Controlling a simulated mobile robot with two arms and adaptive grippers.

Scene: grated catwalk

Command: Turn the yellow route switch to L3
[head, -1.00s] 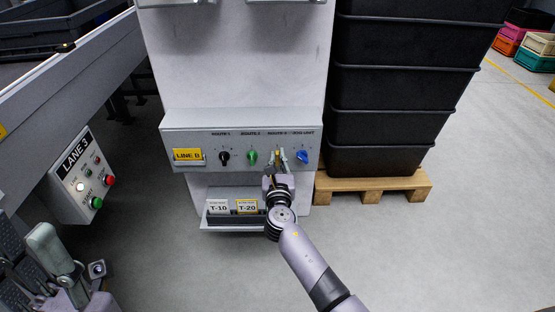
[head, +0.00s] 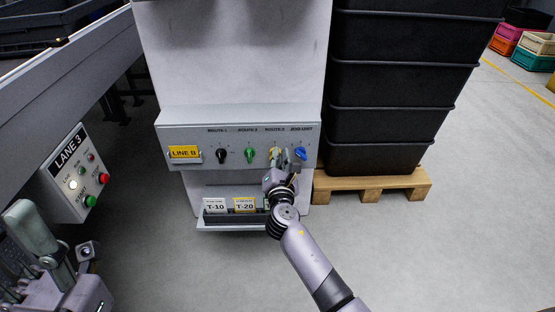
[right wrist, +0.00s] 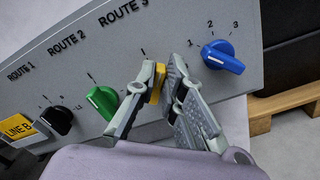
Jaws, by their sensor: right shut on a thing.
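The yellow route switch (head: 272,152) is the knob under the ROUTE 3 label on the grey control panel. In the right wrist view its yellow handle (right wrist: 157,83) shows between the fingers, tilted in the picture. My right gripper (right wrist: 166,85) is shut on it, and it also shows in the head view (head: 285,158). The fingers hide most of the switch and its position marks, so I cannot read which mark it points to. My left gripper (head: 60,262) is at the lower left of the head view, away from the panel; its jaw state is unclear.
A black knob (head: 221,155) and a green knob (head: 249,155) sit left of the switch. A blue knob (right wrist: 222,56) is close on its right. A tray (head: 217,219) with T-10 and T-20 cards lies below. Stacked black crates (head: 385,120) stand on a pallet (head: 372,188) at right.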

